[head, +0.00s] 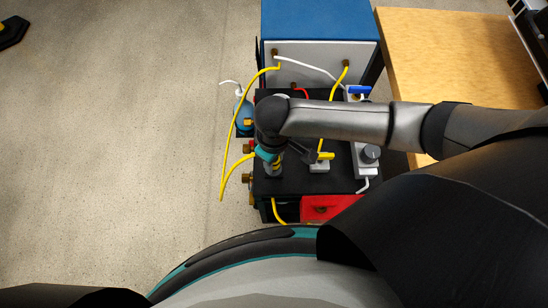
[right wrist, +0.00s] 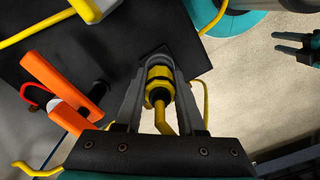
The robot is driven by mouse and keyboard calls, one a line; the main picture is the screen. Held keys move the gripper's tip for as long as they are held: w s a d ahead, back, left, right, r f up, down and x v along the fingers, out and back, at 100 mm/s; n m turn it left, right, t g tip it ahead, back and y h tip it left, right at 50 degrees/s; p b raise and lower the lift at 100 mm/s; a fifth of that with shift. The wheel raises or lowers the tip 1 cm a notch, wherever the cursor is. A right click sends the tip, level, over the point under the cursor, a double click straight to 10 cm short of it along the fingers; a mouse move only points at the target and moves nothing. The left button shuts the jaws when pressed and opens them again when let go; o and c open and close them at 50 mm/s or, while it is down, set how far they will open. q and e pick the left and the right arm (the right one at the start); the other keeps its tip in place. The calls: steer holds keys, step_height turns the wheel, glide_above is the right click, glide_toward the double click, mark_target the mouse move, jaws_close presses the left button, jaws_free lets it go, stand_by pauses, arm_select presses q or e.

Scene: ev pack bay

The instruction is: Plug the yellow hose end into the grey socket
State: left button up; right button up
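My right gripper (right wrist: 158,82) is closed around the yellow hose end (right wrist: 157,90), a yellow fitting with black bands, in the right wrist view. Its yellow hose bends away toward the camera. A grey round part (right wrist: 160,62), seemingly the grey socket, lies directly beyond the fitting between the fingertips. I cannot tell whether the two are joined. In the head view my right gripper (head: 273,167) points down over the left part of the black unit, and my own wrist hides most of the fitting. My left gripper (right wrist: 296,46) shows small at the right edge of the right wrist view, fingers apart and empty.
Orange parts (right wrist: 65,85) stand left of the fingers in the right wrist view. A blue-topped cabinet (head: 320,20) and wooden table (head: 440,45) stand behind.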

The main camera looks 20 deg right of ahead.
steer(key=shift+o, duration=0.2)
steer(key=o, duration=0.5)
steer(key=shift+o, duration=0.4)
steer(key=o, duration=0.4)
steer(key=shift+r, duration=0.2)
steer(key=shift+r+p, duration=1.3)
steer(key=shift+p, duration=0.85)
